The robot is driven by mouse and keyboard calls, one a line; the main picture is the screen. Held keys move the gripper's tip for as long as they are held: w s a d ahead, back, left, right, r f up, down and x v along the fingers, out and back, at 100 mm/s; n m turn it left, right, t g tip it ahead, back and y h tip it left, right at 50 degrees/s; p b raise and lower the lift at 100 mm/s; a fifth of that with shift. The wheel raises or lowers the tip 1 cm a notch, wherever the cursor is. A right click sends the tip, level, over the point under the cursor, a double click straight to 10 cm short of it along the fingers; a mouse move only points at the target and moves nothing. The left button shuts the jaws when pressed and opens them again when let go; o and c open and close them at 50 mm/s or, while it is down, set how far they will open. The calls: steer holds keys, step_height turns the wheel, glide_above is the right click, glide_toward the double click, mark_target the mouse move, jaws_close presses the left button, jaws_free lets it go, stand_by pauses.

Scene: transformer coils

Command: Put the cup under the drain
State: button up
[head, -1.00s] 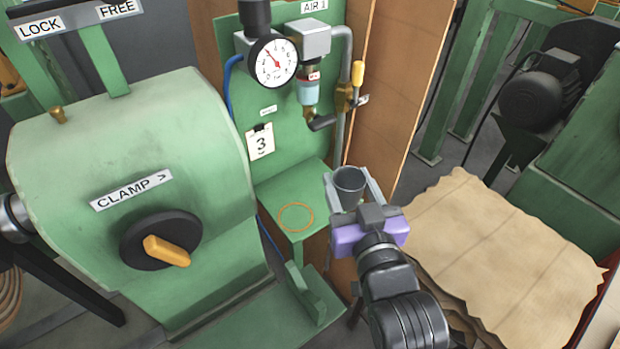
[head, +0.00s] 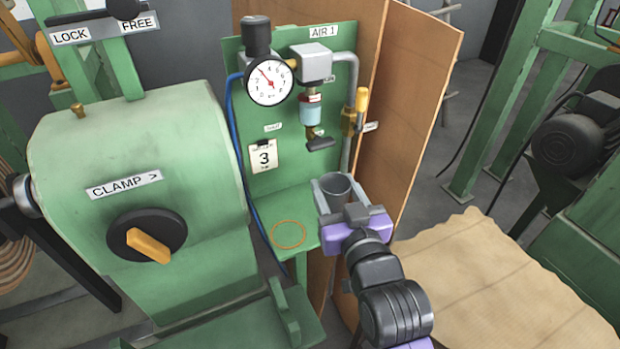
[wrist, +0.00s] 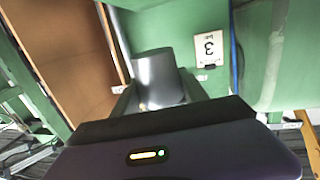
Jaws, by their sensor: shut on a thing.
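A grey cup (head: 336,188) is between the fingers of my gripper (head: 334,190), which is shut on it. The cup is upright and held near the right edge of the small green shelf (head: 300,205). In the wrist view the cup (wrist: 157,78) shows just ahead of the gripper body. An orange ring (head: 289,235) is marked on the shelf, to the left of and below the cup in the picture. The drain (head: 321,143), a dark fitting under the clear filter bowl (head: 312,110), is on the green panel above the cup, slightly left.
A pressure gauge (head: 269,82) and a yellow-handled valve (head: 360,105) are on the panel and pipe. A brown board (head: 410,100) stands close to the right of the shelf. A green clamp housing (head: 140,190) stands left. Brown paper (head: 490,275) lies at lower right.

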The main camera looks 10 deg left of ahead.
steer(key=x, duration=0.3)
steer(key=a+f+x, duration=0.1)
steer(key=x, duration=0.3)
steer(key=p+x, duration=0.1)
steer(key=x, duration=0.2)
steer(key=shift+s+a+f, duration=0.2)
steer(key=shift+s+a, duration=0.05)
steer(key=shift+a, duration=0.2)
step_height(320, 180, down, 4)
steer(key=shift+f, duration=0.25)
steer(key=shift+w+a+f+p, duration=0.1)
steer(key=shift+w+f+p, duration=0.05)
steer(key=shift+f+p, duration=0.2)
steer(key=shift+f, duration=0.2)
steer(key=o, duration=1.4)
steer(key=shift+r, duration=0.1)
steer(key=shift+c, duration=0.2)
